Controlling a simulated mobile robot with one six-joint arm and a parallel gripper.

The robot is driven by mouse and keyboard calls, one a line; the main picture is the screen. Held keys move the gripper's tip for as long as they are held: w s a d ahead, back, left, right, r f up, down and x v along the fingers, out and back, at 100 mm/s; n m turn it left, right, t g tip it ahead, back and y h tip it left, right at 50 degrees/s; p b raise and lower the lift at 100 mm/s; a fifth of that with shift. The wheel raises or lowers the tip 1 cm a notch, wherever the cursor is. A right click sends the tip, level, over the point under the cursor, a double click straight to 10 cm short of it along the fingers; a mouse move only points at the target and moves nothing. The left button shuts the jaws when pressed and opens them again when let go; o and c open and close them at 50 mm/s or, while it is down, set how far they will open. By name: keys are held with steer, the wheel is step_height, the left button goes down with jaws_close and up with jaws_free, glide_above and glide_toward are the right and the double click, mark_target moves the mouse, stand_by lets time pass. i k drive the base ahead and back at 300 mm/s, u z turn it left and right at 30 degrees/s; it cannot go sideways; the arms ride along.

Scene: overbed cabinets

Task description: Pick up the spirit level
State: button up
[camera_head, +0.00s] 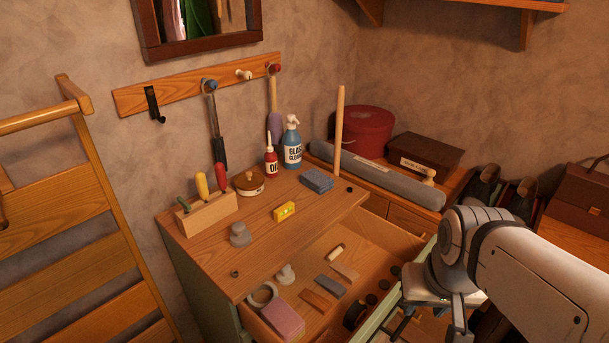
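The spirit level is a small yellow block (284,211) lying on the wooden top of the cabinet (262,236), near its front edge and above the open drawer. My gripper (432,325) is at the lower right, by the front of the open drawer and well apart from the spirit level. Its two fingers point down with a gap between them, and I see nothing held. The fingertips are partly cut off by the bottom edge of the picture.
The open drawer (335,254) holds several small items. Around the spirit level stand a grey knob-like piece (240,235), a tool block (207,213), a round wooden pot (249,183), a blue sponge (317,180) and bottles. An upright rod (339,130) stands at the right.

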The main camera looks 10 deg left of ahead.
mark_target(287, 209)
steer(key=u, duration=3.05)
steer(key=k, duration=1.55)
steer(key=z, duration=1.55)
steer(key=i, duration=1.05)
steer(key=z, duration=0.05)
